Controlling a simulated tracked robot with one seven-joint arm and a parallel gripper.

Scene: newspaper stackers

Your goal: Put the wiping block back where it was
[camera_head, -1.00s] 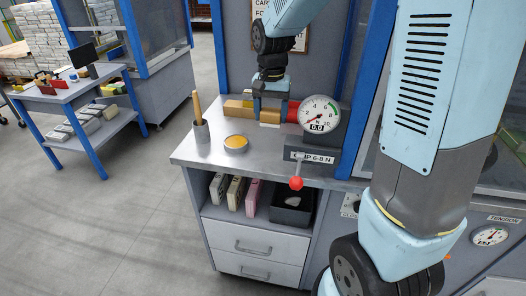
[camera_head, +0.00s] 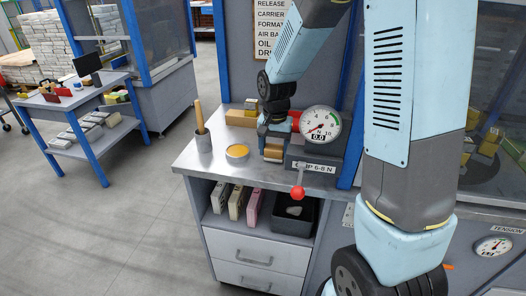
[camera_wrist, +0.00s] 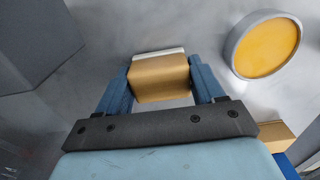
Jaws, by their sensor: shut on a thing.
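The wiping block (camera_head: 273,152) is a tan block with a white layer on one side. In the wrist view the block (camera_wrist: 160,80) sits between the two blue fingers, its white layer along the far edge. My gripper (camera_wrist: 161,84) is shut on it. In the head view my gripper (camera_head: 274,134) is over the metal bench top (camera_head: 208,172), just left of the gauge. I cannot tell whether the block touches the bench top.
A round tin of yellow paste (camera_head: 237,152) stands left of the block; it also shows in the wrist view (camera_wrist: 266,47). A grey cup (camera_head: 203,143) with a wooden handle stands further left. The dial gauge (camera_head: 320,125) stands close on the right. Tan blocks (camera_head: 240,118) lie behind.

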